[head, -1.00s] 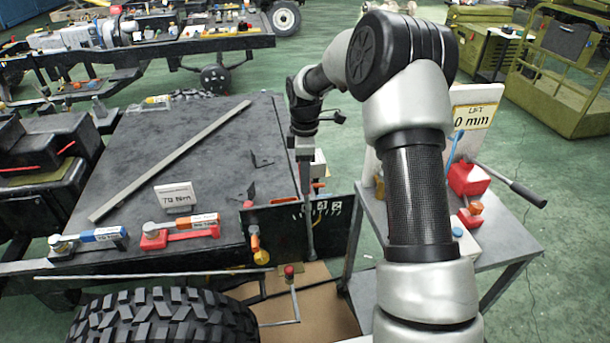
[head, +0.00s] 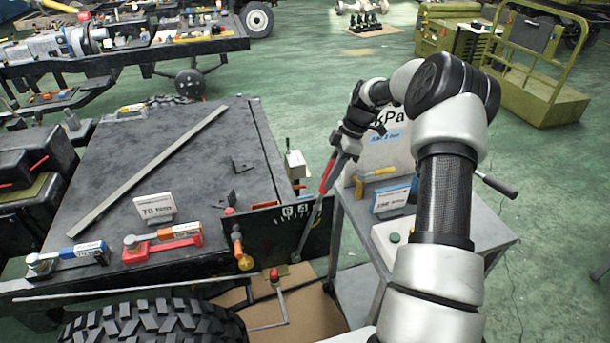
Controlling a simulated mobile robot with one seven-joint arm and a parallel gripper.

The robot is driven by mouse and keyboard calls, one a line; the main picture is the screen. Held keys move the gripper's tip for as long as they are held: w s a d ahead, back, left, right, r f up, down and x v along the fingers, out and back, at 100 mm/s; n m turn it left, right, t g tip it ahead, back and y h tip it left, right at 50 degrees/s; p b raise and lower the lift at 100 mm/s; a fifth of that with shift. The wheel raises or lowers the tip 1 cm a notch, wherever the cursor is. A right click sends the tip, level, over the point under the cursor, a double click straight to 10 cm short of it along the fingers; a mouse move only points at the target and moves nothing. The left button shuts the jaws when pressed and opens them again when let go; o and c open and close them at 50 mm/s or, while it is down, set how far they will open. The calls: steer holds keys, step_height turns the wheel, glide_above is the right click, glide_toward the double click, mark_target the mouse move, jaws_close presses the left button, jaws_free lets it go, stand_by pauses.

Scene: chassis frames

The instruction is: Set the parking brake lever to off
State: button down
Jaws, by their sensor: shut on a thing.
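The lever (head: 317,208) is a long grey bar with a red upper part. Its lower end is at the dark panel (head: 270,236) on the side of the chassis. It leans to the right, with its top over the edge of the grey trolley. My gripper (head: 342,150) is shut on the upper end of the lever, and the fingers and grip are small and partly hidden. White markings show on the panel beside the lever, but I cannot read them all or tell which is off.
An orange-handled part (head: 237,240) and a red knob (head: 274,274) are left of the lever. The grey trolley (head: 455,248) on the right carries a kPa sign (head: 388,150), a yellow-handled tool (head: 376,174) and a green-button box (head: 392,240). A tyre (head: 155,325) is in front.

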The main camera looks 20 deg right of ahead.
steer(key=shift+d+f+y, duration=0.2)
steer(key=shift+d+y, duration=0.05)
steer(key=shift+d, duration=0.45)
steer(key=shift+d+f+y, duration=0.2)
steer(key=shift+d+y, duration=0.05)
steer(key=shift+d, duration=0.4)
steer(key=shift+s+d, duration=0.1)
steer(key=c, duration=1.5)
jaws_free()
steer(key=shift+d+f, duration=0.1)
steer(key=shift+d, duration=0.05)
steer(key=v, duration=1.7)
steer(key=shift+r, duration=0.3)
